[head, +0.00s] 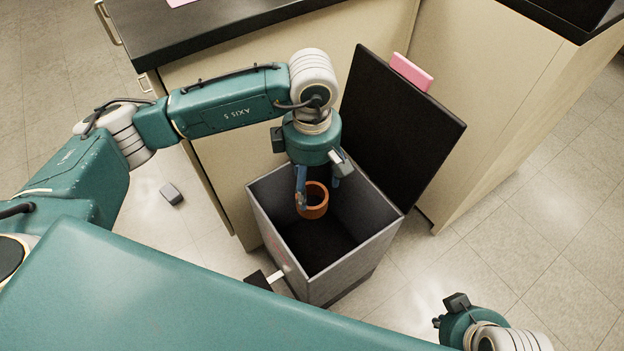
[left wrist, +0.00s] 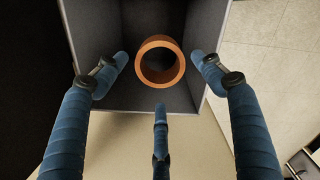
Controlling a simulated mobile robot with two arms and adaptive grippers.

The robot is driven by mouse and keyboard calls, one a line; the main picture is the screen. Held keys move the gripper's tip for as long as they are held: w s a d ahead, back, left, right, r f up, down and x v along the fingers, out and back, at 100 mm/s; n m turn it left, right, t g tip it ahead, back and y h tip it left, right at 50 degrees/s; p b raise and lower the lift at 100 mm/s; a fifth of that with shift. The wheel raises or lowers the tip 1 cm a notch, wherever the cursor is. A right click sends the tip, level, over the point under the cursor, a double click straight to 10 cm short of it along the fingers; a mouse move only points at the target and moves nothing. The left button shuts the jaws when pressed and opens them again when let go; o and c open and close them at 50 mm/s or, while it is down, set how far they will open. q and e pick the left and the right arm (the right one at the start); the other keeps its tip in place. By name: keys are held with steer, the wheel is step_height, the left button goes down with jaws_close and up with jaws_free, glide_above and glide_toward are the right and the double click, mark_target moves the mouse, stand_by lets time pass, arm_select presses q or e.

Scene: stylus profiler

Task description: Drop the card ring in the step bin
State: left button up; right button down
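The step bin (head: 345,272) is a grey box, and its dark lid (head: 400,125) stands open at the back. The card ring (head: 316,212) is an orange-brown hoop, seen within the bin's opening. My left gripper (head: 318,188) points down over the bin. In the left wrist view its blue fingers (left wrist: 160,62) are spread, with a gap on each side of the ring (left wrist: 161,41); the ring looks unheld, with the bin's inner wall (left wrist: 195,95) around it. Only the wrist and hand body of my right arm show at the bottom right; its fingers are hidden.
A black pedal (head: 258,279) juts from the bin's front left. A pink tab (head: 411,72) shows at the lid's top edge. Cream cabinets with a black worktop (head: 215,30) stand behind. A small grey block (head: 171,194) lies on the floor at left. The floor at right is clear.

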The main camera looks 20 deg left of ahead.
arm_select(q)
step_height(320, 180, up, 12)
stand_by(0.7)
stand_by(0.9)
